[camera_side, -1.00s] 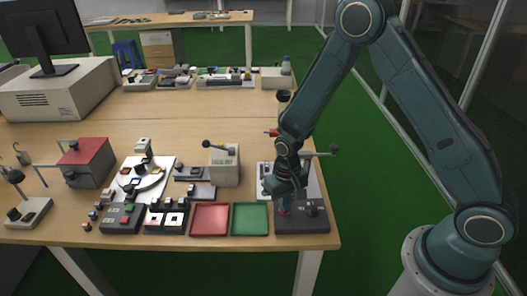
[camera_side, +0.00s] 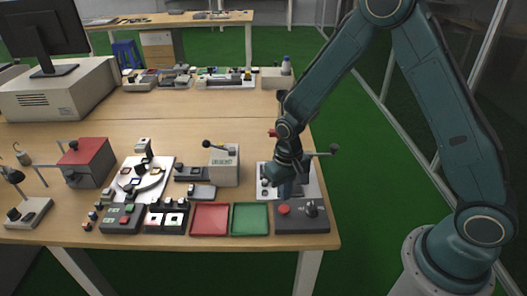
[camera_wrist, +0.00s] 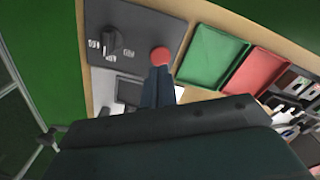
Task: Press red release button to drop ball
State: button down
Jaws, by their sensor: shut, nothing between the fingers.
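The round red button (camera_side: 284,209) sits on a dark panel (camera_side: 302,225) at the table's front right corner, beside a dark knob (camera_side: 312,208). My gripper (camera_side: 286,196) is shut and empty. It hangs just behind and above the button in the side view. In the wrist view my fingertips (camera_wrist: 160,71) are close below the button in the picture; a small gap seems to separate them. I cannot make out a ball in either view.
A green tray (camera_side: 250,219) and a red tray (camera_side: 209,219) lie left of the panel. A pale plate (camera_side: 313,184) with fixtures is behind it, partly hidden by my arm. A grey box with a lever (camera_side: 224,170) stands to the left. The table's front edge is close.

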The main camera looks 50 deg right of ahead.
jog(key=shift+r, duration=1.15)
jog(key=shift+r, duration=0.25)
jog(key=s+d+r+n+t, duration=0.1)
jog(key=s+r, duration=0.3)
jog(key=r, duration=0.3)
jog(key=s+d+r+t, duration=0.1)
jog(key=s+r+t, duration=0.1)
jog(key=s+r, duration=0.45)
jog(key=s+d+r+n+t, duration=0.1)
jog(key=s+r, duration=0.2)
jog(key=r, duration=0.6)
jog(key=s+r+n+t, duration=0.1)
jog(key=s+r, duration=0.1)
jog(key=s, duration=0.5)
jog(key=shift+s+d+r+t, duration=0.2)
jog(key=shift+s+t, duration=0.1)
jog(key=shift+s, duration=0.05)
